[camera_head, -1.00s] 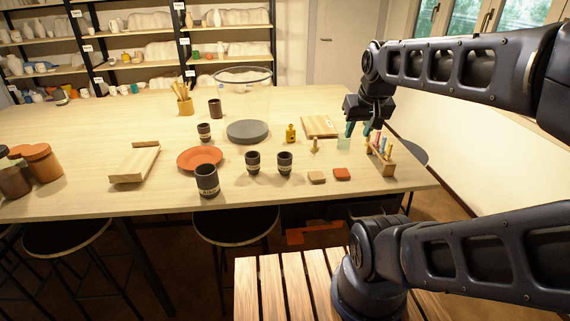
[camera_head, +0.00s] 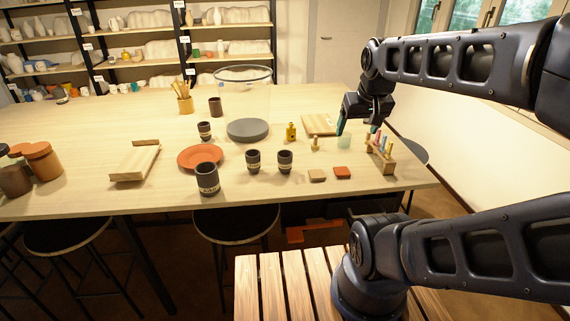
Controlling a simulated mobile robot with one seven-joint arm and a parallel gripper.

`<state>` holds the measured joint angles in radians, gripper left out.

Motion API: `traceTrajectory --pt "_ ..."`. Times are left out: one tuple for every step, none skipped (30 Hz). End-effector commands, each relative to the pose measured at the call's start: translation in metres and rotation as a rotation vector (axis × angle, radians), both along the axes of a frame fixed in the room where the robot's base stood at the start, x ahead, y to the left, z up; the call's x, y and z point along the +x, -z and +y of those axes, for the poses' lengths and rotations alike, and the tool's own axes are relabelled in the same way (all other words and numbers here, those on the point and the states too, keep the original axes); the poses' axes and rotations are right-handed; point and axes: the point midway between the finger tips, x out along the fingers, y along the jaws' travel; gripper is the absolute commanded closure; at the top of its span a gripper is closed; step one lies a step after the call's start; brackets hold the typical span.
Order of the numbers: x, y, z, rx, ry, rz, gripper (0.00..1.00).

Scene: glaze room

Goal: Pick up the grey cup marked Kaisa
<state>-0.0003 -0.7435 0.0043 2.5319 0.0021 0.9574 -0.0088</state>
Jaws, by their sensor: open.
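Several dark grey cups with pale marked bands stand upright on the table (camera_head: 90,190). The largest cup (camera_head: 207,180) is near the front edge. Two smaller cups, a left one (camera_head: 253,162) and a right one (camera_head: 285,161), stand side by side to its right. Another small cup (camera_head: 204,131) is farther back, beyond the red plate. The writing on the bands is too small to read, so I cannot tell which is marked Kaisa. My gripper (camera_head: 355,130) is open and empty, above the right part of the table, apart from all the cups.
A pale green translucent cup (camera_head: 344,142) and a wooden rack of coloured sticks (camera_head: 380,154) are close to my gripper. A yellow bottle (camera_head: 291,133), grey disc (camera_head: 247,130), red plate (camera_head: 200,157) and small tiles (camera_head: 342,173) surround the cups.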

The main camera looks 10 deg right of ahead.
Motion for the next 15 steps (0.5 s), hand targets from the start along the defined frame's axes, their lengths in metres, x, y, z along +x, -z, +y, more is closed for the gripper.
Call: traceTrajectory --pt "0.005 0.0 0.002 -0.003 -0.012 0.009 0.22" --pt "0.009 0.0 0.003 -0.006 -0.02 0.015 0.22" --pt "0.014 0.0 0.005 -0.009 -0.036 0.023 0.22" --pt "0.019 0.001 0.007 -0.014 -0.05 0.032 0.22" --pt "0.025 0.001 0.009 -0.018 -0.064 0.041 0.22" --pt "0.033 0.002 0.012 -0.023 -0.085 0.053 0.22" --pt "0.039 0.003 0.014 -0.027 -0.101 0.061 0.22" --pt "0.045 0.004 0.017 -0.031 -0.119 0.07 0.22" --pt "0.053 0.005 0.02 -0.037 -0.141 0.082 0.22" --pt "0.059 0.006 0.023 -0.041 -0.156 0.091 0.22" --pt "0.065 0.007 0.026 -0.046 -0.174 0.1 0.22" --pt "0.073 0.01 0.03 -0.051 -0.196 0.112 0.22" --pt "0.079 0.011 0.033 -0.055 -0.212 0.121 0.22" --pt "0.085 0.013 0.036 -0.059 -0.23 0.129 0.22" --pt "0.093 0.016 0.04 -0.063 -0.251 0.142 0.22"
